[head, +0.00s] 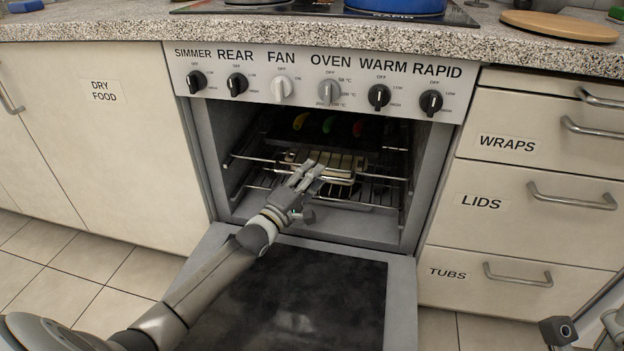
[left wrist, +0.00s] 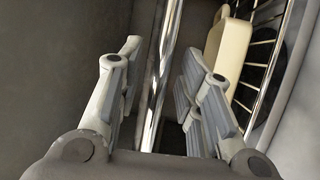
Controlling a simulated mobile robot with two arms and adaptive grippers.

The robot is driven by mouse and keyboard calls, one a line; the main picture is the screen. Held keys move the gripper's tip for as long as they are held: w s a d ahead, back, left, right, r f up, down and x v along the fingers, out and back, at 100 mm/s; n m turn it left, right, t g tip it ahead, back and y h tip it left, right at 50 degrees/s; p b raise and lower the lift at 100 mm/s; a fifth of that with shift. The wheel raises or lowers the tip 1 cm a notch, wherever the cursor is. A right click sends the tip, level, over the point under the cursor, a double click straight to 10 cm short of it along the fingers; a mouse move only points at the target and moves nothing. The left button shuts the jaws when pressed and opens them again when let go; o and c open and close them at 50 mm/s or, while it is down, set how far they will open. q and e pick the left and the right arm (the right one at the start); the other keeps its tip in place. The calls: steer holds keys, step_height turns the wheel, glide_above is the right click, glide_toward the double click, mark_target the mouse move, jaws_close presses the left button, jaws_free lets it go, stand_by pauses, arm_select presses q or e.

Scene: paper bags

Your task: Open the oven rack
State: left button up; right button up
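The oven door (head: 400,305) is folded down, so the oven cavity is open. Inside is a wire oven rack with a shiny front bar (head: 244,157), and more rack wires (head: 382,192) show lower down. My left gripper (head: 306,176) reaches over the door to the rack's front. In the left wrist view, the left gripper's (left wrist: 160,95) fingers stand apart, with the metal bar (left wrist: 157,80) running between them. I see a gap on both sides of the bar. Only a small part of my right arm shows at the lower right, and its finger state is unclear.
A pale dish (head: 345,163) sits on the rack behind my gripper. A dark tray with a yellow (head: 301,121), a green and a red item lies deeper in. Knobs line the panel (head: 310,63) above. Drawers (head: 500,205) stand to the right.

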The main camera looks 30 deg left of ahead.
arm_select(q)
steer(key=shift+w, duration=0.15)
jaws_close()
steer(key=shift+d, duration=0.1)
stand_by(0.4)
